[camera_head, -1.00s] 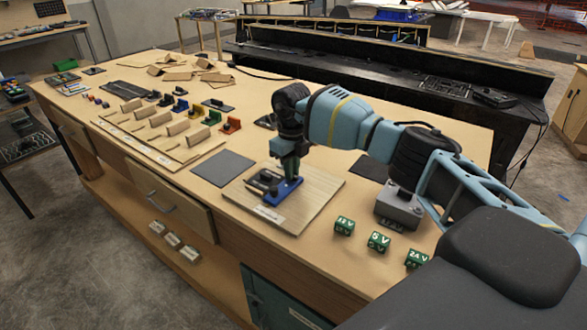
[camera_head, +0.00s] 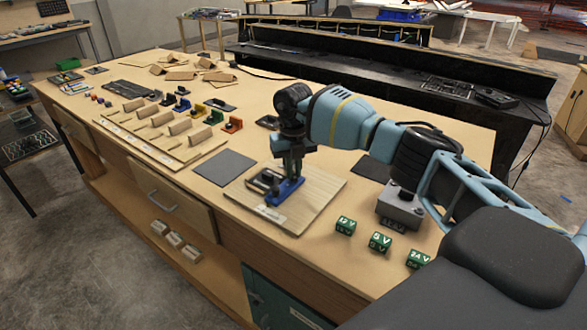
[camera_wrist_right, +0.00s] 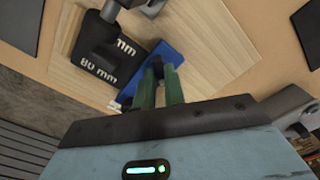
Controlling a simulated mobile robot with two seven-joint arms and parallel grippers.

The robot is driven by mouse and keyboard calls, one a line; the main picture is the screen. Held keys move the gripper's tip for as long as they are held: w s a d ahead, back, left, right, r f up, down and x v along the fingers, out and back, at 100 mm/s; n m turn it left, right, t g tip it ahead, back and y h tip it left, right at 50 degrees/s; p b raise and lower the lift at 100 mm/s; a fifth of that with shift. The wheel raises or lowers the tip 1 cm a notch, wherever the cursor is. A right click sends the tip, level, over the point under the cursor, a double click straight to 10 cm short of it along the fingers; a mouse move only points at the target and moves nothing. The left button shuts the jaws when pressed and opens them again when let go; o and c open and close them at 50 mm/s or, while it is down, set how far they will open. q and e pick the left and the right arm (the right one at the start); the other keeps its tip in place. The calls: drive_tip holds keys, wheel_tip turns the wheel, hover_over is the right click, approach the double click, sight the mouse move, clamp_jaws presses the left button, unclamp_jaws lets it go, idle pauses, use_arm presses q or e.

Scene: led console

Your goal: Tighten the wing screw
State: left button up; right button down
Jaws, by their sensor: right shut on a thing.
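My right gripper (camera_head: 290,175) points down over a blue fixture (camera_head: 284,192) on a light wooden board (camera_head: 322,187). In the right wrist view its green fingers (camera_wrist_right: 160,88) are close together at the blue fixture (camera_wrist_right: 165,55). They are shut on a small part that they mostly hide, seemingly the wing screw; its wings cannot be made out. Beside the fingers, a black block marked "80 mm" (camera_wrist_right: 97,62) lies against the blue fixture. My left gripper is out of view.
A dark grey mat (camera_head: 224,167) lies left of the board. Green voltage cubes (camera_head: 380,242) and a grey box (camera_head: 400,209) stand on the right. Cardboard dividers and coloured parts (camera_head: 232,125) fill the table's far left.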

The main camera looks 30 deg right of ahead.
sight(294, 174)
drive_tip(key=shift+w+d+r, duration=0.1)
drive_tip(key=shift+w+r, duration=0.05)
drive_tip(key=shift+r, duration=0.35)
drive_tip(key=c, duration=1.5)
unclamp_jaws()
drive_tip(key=shift+f, duration=0.1)
drive_tip(key=shift+o, duration=0.2)
drive_tip(key=shift+f, duration=0.15)
wheel_tip(294, 174, up, 8)
drive_tip(key=shift+f, duration=0.1)
